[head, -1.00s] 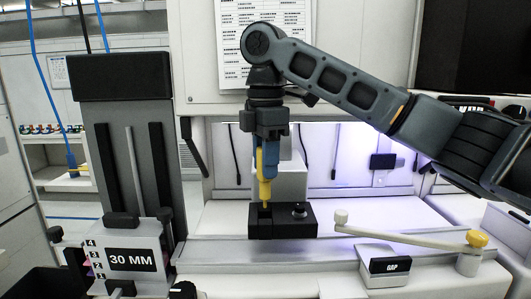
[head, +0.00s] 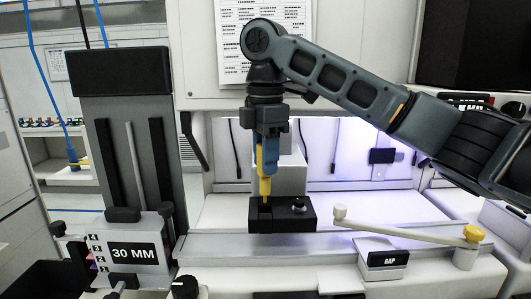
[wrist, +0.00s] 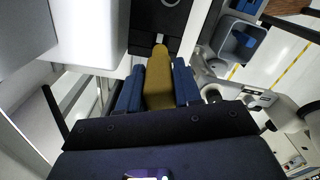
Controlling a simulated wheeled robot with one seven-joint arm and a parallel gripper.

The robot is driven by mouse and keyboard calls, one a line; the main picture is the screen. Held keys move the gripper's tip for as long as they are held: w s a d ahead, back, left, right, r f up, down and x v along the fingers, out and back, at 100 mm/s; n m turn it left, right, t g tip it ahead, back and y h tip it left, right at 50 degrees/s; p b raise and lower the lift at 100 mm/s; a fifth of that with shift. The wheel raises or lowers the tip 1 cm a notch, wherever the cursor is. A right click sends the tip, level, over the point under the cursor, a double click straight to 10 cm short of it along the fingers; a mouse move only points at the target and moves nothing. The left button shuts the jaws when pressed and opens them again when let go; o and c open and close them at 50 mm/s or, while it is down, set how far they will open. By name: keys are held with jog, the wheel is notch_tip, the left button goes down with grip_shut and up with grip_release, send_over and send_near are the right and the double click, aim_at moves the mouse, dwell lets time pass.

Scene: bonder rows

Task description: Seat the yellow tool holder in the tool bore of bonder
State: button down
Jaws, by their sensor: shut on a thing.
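The yellow tool holder (head: 265,185) hangs upright, tip down, in my gripper (head: 267,152). In the wrist view the yellow holder (wrist: 159,80) sits between the two blue fingers (wrist: 158,86), which are shut on it. Below is the black block (head: 295,216) of the bonder, with a dark opening on its left part and a round knob on its right. The holder's tip is at the left part of the block, at or just above the opening. I cannot tell whether it has entered the bore.
A pale lever with a yellow knob (head: 473,233) stands at the right, above a block labelled GAP (head: 387,260). A column with a 30 MM plate (head: 133,256) stands at the left. The lit white bay floor (head: 385,207) behind the block is mostly clear.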

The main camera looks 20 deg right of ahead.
aim_at(265, 193)
jog(key=shift+f, duration=0.1)
dwell(0.4)
jog(key=shift+f, duration=1.5)
jog(key=shift+f, duration=0.65)
jog(key=shift+f+b, duration=0.45)
jog(key=shift+f, duration=0.45)
dwell(0.4)
jog(key=shift+f, duration=0.25)
jog(key=c, duration=0.7)
grip_release()
